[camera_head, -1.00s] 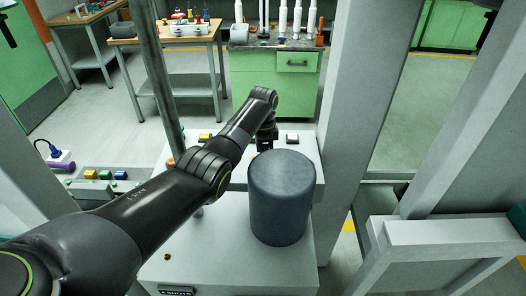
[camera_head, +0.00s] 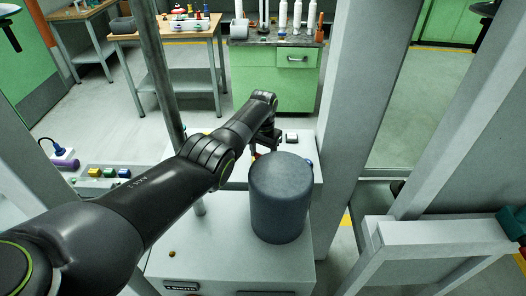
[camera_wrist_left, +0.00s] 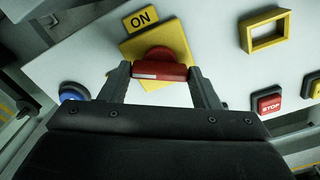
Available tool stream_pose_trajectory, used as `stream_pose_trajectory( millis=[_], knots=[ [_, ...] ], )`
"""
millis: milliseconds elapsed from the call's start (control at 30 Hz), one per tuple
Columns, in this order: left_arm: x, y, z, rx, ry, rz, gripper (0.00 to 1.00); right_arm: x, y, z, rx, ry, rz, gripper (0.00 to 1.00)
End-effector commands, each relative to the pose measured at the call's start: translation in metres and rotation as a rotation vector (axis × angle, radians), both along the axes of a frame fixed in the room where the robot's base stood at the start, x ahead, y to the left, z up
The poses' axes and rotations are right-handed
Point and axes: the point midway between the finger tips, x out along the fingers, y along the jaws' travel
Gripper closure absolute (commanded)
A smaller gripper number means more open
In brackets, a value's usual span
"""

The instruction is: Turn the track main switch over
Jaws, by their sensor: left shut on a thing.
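The main switch has a red rotary handle (camera_wrist_left: 160,69) on a yellow plate (camera_wrist_left: 180,40), with a yellow "ON" label (camera_wrist_left: 141,18) beside it in the left wrist view. A white mark shows on the handle. My left gripper (camera_wrist_left: 160,78) has one finger at each end of the red handle and is shut on it. In the head view my left gripper (camera_head: 262,146) reaches down at the console behind a dark cylinder, which hides part of the panel. My right gripper is not in view.
The dark cylinder (camera_head: 280,200) stands on the white console (camera_head: 215,250) close to my gripper. A red STOP button (camera_wrist_left: 269,104), a blue button (camera_wrist_left: 73,92) and an empty yellow frame (camera_wrist_left: 264,32) are around the switch. Grey posts (camera_head: 361,100) flank the console.

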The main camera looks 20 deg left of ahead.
Motion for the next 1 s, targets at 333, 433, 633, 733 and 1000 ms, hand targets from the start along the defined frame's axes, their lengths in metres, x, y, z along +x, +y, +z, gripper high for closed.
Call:
stream_pose_trajectory(
  millis=[333,433,633,733,1000],
  knots=[
    [0.0008,0.0001,0.0016,0.001,-0.002,0.298,0.66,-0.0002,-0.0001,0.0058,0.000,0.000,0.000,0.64],
    [0.0007,0.0002,0.0014,0.001,-0.002,0.364,0.66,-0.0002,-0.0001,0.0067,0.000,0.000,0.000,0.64],
    [0.0010,0.0002,0.0013,0.001,-0.003,0.461,0.66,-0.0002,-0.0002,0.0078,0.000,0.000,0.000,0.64],
    [0.0010,0.0002,0.0012,0.001,-0.003,0.492,0.66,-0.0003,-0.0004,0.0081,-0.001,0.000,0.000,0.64],
    [0.0010,0.0003,0.0011,0.000,-0.004,0.526,0.66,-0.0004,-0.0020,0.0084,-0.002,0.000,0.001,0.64]
  ],
)
